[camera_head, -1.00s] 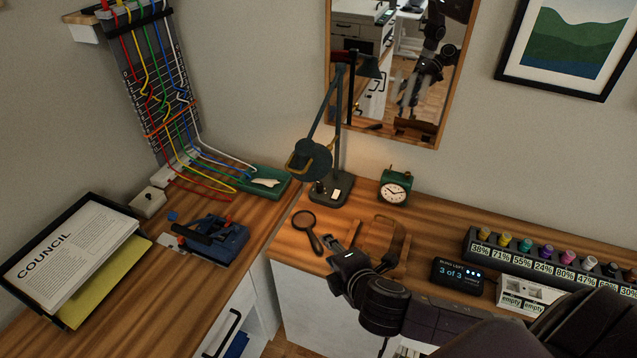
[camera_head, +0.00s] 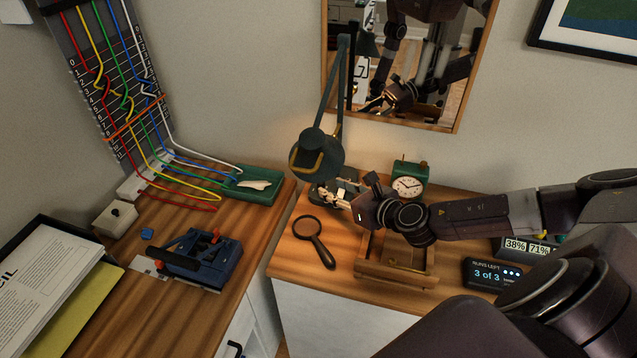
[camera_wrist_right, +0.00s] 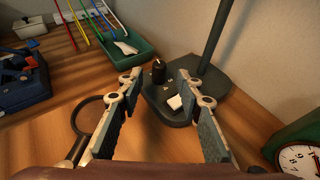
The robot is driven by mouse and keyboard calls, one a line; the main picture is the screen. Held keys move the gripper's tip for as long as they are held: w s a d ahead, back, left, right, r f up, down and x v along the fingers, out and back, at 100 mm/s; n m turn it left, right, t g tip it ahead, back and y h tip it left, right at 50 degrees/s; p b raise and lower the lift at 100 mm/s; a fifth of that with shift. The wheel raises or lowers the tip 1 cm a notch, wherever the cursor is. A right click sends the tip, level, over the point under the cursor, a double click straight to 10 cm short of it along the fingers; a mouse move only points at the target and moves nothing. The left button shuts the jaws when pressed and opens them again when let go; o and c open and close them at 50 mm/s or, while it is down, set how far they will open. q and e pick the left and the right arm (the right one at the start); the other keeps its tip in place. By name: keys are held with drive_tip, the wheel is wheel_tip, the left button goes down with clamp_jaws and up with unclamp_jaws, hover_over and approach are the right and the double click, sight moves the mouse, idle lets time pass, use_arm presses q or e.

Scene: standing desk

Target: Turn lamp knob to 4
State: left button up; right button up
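The dark green desk lamp (camera_head: 333,95) stands at the back of the desk below the mirror, its head bent down to the left. In the right wrist view its base (camera_wrist_right: 215,85) carries a small dark upright knob (camera_wrist_right: 158,70) and a white label or switch plate (camera_wrist_right: 175,102). My right gripper (camera_head: 328,192) reaches in from the right, under the lamp head; it also shows in the right wrist view (camera_wrist_right: 161,76). It is open and empty, its two fingertips pointing at the base on either side of the knob, apparently without touching it. The knob's setting is not readable. My left gripper is not in view.
A green clock (camera_head: 410,183) stands right of the lamp. A magnifying glass (camera_head: 315,242) and a wooden stand (camera_head: 395,275) lie in front. A display (camera_head: 495,273) reads "3 of 3". A green tray (camera_head: 252,186) sits to the left.

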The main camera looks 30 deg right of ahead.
sight(323, 184)
drive_tip(key=x, duration=0.4)
drive_tip(key=shift+w+a+p, duration=0.1)
drive_tip(key=shift+w+p, duration=0.15)
drive_tip(key=shift+p, duration=0.05)
drive_tip(key=shift+x, duration=1)
drive_tip(key=shift+f, duration=0.15)
drive_tip(key=shift+c, duration=0.3)
drive_tip(key=c, duration=0.5)
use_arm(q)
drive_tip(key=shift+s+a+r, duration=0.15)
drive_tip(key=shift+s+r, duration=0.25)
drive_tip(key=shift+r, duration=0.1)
use_arm(e)
clamp_jaws()
